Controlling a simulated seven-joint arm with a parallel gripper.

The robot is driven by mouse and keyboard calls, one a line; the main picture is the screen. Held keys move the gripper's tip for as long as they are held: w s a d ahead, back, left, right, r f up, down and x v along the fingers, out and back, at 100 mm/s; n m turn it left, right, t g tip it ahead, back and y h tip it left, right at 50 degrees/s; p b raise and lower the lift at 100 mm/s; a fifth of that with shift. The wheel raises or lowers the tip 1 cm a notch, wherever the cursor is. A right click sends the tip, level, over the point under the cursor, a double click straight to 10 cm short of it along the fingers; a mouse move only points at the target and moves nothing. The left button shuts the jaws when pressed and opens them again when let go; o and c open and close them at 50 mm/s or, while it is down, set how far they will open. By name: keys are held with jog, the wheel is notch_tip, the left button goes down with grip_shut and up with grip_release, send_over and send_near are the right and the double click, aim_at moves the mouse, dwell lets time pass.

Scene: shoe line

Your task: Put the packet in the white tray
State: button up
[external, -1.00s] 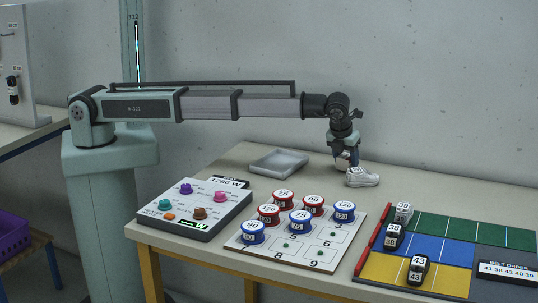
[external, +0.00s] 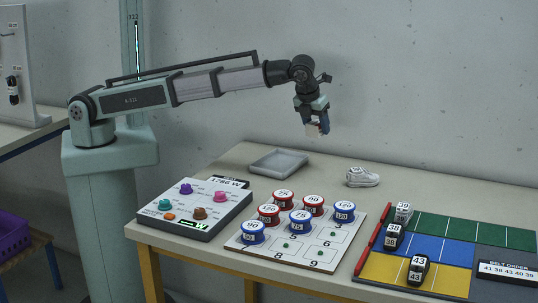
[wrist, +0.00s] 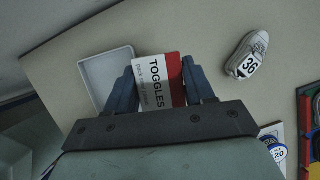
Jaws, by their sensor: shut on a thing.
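The packet (wrist: 158,82) is white and red and reads "TOGGLES" in the wrist view. My gripper (external: 317,129) is shut on it and holds it in the air above the table, in front of the wall. In the wrist view the packet sits between the two fingers of my gripper (wrist: 162,85). In the external view it shows only as a small pale patch (external: 312,130). The white tray (external: 279,163) lies flat on the table, lower and to the left of my gripper. It also shows in the wrist view (wrist: 94,62), left of the packet, and appears empty.
A white shoe (external: 362,177) marked 36 stands right of the tray. A board of red and blue numbered spools (external: 290,258), a panel with coloured knobs (external: 160,226) and a coloured belt mat (external: 440,249) with dark shoes fill the front.

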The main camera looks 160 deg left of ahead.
jog(key=n, duration=0.1)
send_over(282, 164)
jog(key=w, duration=0.1)
jog(key=f, duration=0.1)
jog(key=d+n+g, duration=0.1)
jog(key=shift+h, duration=0.4)
jog(key=shift+f, duration=5.1)
jog(key=shift+f, duration=0.1)
jog(key=o, duration=1.1)
jog(key=v, duration=1.2)
